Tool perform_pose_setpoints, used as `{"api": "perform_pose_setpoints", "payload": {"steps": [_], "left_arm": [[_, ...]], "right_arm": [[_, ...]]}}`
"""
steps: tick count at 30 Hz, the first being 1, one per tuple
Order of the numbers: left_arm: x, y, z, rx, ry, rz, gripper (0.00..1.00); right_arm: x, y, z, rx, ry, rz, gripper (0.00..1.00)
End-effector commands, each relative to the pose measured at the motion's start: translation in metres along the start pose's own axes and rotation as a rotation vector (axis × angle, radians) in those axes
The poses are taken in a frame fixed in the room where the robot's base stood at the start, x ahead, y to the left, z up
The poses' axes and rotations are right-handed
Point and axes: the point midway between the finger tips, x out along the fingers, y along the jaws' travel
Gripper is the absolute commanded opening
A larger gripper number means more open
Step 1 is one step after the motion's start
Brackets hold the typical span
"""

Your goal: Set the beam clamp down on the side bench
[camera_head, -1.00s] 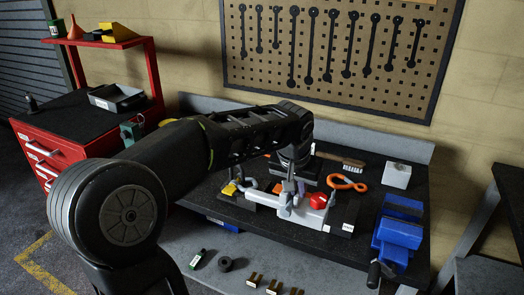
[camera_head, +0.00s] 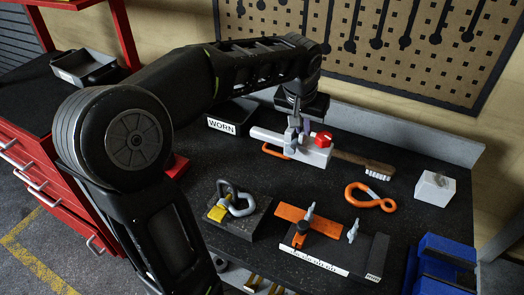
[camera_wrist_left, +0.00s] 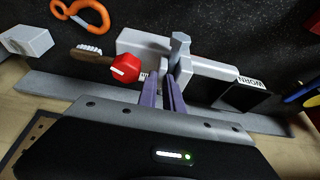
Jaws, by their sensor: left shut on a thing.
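The beam clamp (camera_head: 318,154), as I take it, is a pale grey bar and block with a red knob. My left gripper (camera_head: 295,122) is shut on its upright grey post, over the back of the dark bench (camera_head: 300,202). In the left wrist view my gripper's purple fingers (camera_wrist_left: 172,95) close on the post of the clamp (camera_wrist_left: 212,67), and its red knob is beside them. I cannot tell whether the clamp touches the bench top. My right gripper is not in view.
A brush (camera_head: 378,170) lies close by the clamp, and a black box marked WORN (camera_head: 222,126) is left of it. In front are a shackle (camera_head: 235,200), an orange hook (camera_head: 370,197) and a plate with an orange strap (camera_head: 308,222). A blue vise (camera_head: 445,262) is front right.

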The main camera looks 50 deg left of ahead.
Motion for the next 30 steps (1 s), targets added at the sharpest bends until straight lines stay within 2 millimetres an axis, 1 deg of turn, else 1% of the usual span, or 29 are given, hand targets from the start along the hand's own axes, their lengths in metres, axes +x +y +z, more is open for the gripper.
{"api": "perform_pose_setpoints", "payload": {"steps": [10,14,17,24,27,30], "left_arm": [[-0.002,0.0,-0.002,0.0,0.006,0.001,0.0],[0.002,0.0,0.0,0.0,0.005,0.0,0.0],[0.012,0.0,0.004,0.0,0.003,0.0,0.0],[0.046,0.001,0.019,0.001,0.002,0.001,0.0],[0.054,0.0,0.021,0.001,0.005,0.0,0.0],[0.057,0.001,0.022,0.001,0.006,0.0,0.0]], "right_arm": [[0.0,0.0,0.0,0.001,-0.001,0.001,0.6],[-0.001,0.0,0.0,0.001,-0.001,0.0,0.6],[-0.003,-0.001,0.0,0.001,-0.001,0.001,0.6],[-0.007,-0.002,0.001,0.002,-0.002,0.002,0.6],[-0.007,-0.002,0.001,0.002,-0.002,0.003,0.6],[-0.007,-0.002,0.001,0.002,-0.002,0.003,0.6]]}}
